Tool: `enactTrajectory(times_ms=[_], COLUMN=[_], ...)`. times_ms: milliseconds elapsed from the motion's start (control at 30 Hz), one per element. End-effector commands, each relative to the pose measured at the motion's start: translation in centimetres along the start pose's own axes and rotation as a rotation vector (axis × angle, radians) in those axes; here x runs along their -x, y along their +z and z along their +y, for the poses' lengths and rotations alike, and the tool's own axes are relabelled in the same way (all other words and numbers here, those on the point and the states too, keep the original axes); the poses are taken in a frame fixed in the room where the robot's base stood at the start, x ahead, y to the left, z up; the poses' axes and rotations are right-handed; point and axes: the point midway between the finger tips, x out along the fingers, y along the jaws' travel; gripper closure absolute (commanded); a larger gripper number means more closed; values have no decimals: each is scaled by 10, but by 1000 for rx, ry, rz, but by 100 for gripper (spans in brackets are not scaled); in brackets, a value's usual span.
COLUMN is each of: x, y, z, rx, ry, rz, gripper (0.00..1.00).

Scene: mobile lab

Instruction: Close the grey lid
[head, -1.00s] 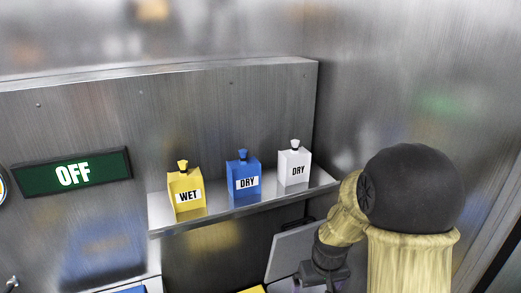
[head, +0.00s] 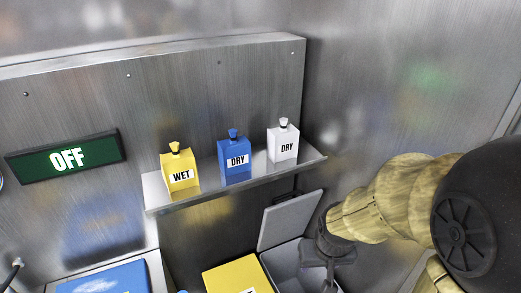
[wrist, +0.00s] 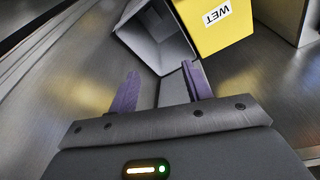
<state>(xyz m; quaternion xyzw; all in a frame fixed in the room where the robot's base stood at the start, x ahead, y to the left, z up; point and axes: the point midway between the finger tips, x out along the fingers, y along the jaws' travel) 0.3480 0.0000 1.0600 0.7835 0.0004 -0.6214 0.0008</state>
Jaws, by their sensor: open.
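The grey lid (head: 290,220) stands raised, tilted up from the grey bin (head: 282,265) below the shelf in the head view. The bin's mouth is open, and my arm hides its right part. My gripper (head: 328,282) is at the bin's right side, low in the head view, with its fingers partly cut off by the frame edge. In the wrist view my gripper (wrist: 160,76) is open, its two purple fingers apart with nothing between them. A grey open-box shape (wrist: 157,38) lies just beyond the fingertips; whether this is bin or lid is unclear.
A yellow box (head: 235,275) stands left of the grey bin; a yellow WET box (wrist: 215,28) is close to the right finger. The shelf (head: 215,203) above holds yellow, blue and white bottles. A metal wall rises behind and to the right.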

Motion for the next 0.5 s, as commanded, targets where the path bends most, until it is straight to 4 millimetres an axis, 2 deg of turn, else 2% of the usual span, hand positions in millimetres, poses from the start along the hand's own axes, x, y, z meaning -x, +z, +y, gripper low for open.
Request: enactTrajectory(times_ms=[33,233,500], x=[-2,-27,-88], y=[-2,-24,-66], z=[-2,-19,-61], rx=[7,83,261], ry=[0,21,146], rz=[-5,-66,-167], gripper=[61,100,100])
